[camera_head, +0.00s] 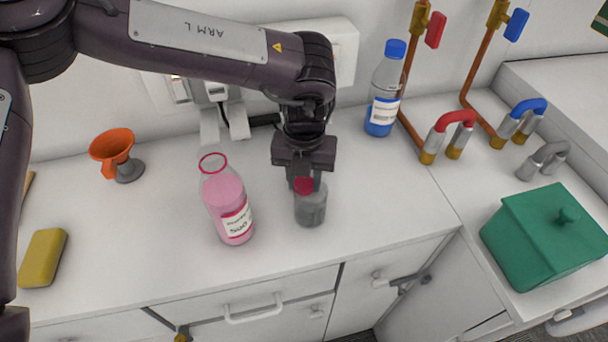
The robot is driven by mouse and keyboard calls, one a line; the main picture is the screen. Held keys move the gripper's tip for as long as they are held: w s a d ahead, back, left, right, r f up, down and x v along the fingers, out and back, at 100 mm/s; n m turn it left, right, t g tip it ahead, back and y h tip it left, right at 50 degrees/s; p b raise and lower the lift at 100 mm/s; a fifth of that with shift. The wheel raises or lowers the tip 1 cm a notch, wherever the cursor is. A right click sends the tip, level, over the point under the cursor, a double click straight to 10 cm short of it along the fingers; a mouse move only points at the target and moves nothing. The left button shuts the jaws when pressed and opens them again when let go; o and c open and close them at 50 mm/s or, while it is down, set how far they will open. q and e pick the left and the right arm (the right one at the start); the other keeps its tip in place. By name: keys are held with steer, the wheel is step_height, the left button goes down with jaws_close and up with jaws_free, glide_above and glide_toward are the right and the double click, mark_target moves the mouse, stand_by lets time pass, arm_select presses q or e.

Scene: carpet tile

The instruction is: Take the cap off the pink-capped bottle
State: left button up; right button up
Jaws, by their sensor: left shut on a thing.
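The bottle of pink liquid (228,205) stands upright on the white counter with a white label on its front. Its neck is open at the top, with a pink-red ring around it and no cap on it. My left gripper (304,183) points down to the right of the bottle, apart from it. It is shut on the dark pink cap (304,186), which shows between its fingertips. A small grey transparent beaker (311,208) is right below the cap; I cannot tell whether they touch. My right gripper is not in view.
A blue-capped bottle (385,90) stands behind to the right. An orange funnel (112,147) on a grey stand and a yellow sponge (42,257) are at the left. Taps (456,130) and a green lidded box (540,240) are at the right. The front counter is clear.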

arm_select(q)
steer(key=shift+f, duration=0.1)
steer(key=o, duration=1.1)
